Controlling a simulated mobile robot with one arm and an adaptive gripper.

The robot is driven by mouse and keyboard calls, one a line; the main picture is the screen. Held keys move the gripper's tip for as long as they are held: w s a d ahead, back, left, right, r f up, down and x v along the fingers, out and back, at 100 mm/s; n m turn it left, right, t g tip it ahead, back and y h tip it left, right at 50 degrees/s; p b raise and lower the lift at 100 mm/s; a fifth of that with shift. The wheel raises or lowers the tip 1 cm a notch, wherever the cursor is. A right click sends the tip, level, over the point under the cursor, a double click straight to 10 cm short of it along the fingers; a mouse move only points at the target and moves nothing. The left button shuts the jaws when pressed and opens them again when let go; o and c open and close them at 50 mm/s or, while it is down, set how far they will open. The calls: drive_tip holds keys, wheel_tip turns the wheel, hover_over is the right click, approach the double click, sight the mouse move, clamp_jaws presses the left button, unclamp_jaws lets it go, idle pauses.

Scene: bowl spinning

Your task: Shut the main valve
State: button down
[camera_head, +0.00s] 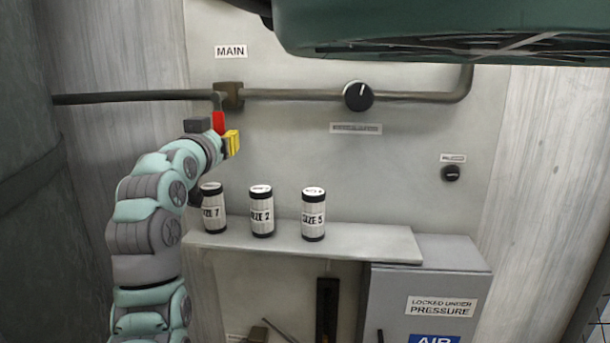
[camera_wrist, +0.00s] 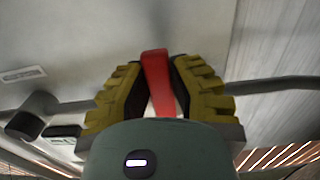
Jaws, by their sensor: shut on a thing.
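The main valve (camera_head: 231,96) is a brown fitting on the horizontal pipe, below the MAIN label (camera_head: 231,51). Its red handle (camera_head: 218,123) hangs down from the pipe in the head view. My gripper (camera_head: 226,139), with yellow fingers, is at the handle. In the wrist view the red handle (camera_wrist: 158,80) stands between the two fingers of my gripper (camera_wrist: 160,90), which is shut on it. The lower end of the handle is hidden behind my gripper's body in the wrist view.
The pipe (camera_head: 300,95) runs across the wall, with a black round knob (camera_head: 358,95) to the right. Below, a shelf (camera_head: 350,243) holds three canisters (camera_head: 262,211) close to my arm. A grey cabinet (camera_head: 410,285) stands at the lower right. A dark green body (camera_head: 440,30) overhangs the top.

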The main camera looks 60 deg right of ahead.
idle(0.3)
drive_tip(key=c, duration=0.8)
unclamp_jaws()
drive_tip(key=v, duration=0.7)
drive_tip(key=shift+a, duration=0.25)
drive_tip(key=shift+s, duration=0.1)
